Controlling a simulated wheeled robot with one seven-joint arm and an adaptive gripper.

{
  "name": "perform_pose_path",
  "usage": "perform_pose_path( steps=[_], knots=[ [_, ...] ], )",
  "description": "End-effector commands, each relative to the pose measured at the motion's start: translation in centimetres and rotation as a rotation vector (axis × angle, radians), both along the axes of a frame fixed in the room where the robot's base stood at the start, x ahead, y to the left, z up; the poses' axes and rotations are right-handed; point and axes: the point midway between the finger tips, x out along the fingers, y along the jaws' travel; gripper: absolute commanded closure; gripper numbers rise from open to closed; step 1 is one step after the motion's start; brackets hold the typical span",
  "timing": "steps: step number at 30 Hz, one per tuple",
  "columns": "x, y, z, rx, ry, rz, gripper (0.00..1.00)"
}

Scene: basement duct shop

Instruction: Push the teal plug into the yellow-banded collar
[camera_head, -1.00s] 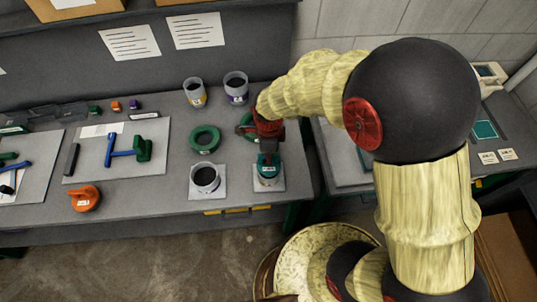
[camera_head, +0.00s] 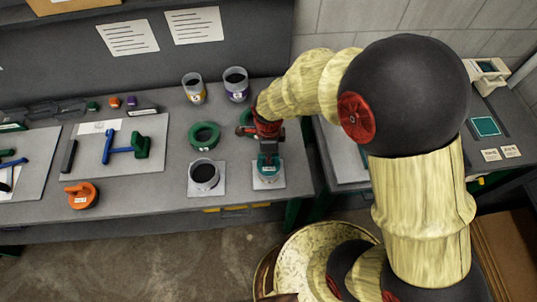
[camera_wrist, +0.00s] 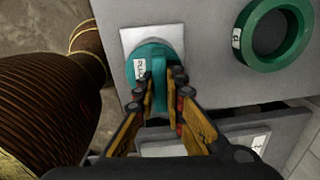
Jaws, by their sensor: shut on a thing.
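The teal plug (camera_head: 268,163) is in my gripper (camera_head: 268,148), above the right white plate at the bench's front. In the wrist view the teal plug (camera_wrist: 158,62) is a round disc with a white label, and my gripper (camera_wrist: 161,88) is closed on its raised grip. A pale round piece (camera_head: 268,180) shows under the plug; I cannot tell its band colour or how deep the plug sits. A clear collar with a yellow band (camera_head: 193,92) stands at the back of the bench, away from my gripper, its dark opening upward.
A purple-banded collar (camera_head: 236,88) stands beside the yellow one. A green ring (camera_head: 204,136) and a white collar (camera_head: 203,177) on a plate lie left of my gripper. An orange handled plug (camera_head: 81,196) is farther left.

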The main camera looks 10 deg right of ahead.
Motion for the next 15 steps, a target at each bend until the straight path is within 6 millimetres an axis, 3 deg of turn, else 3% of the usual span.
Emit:
perform_pose_path(
  steps=[11, 12, 15],
  knots=[
    [0.03, 0.01, -0.31, 0.0, -0.001, 0.0, 1.0],
    [0.03, 0.01, -0.31, 0.0, -0.001, 0.0, 0.88],
    [0.03, 0.01, -0.31, 0.0, -0.001, 0.0, 0.82]
  ],
)
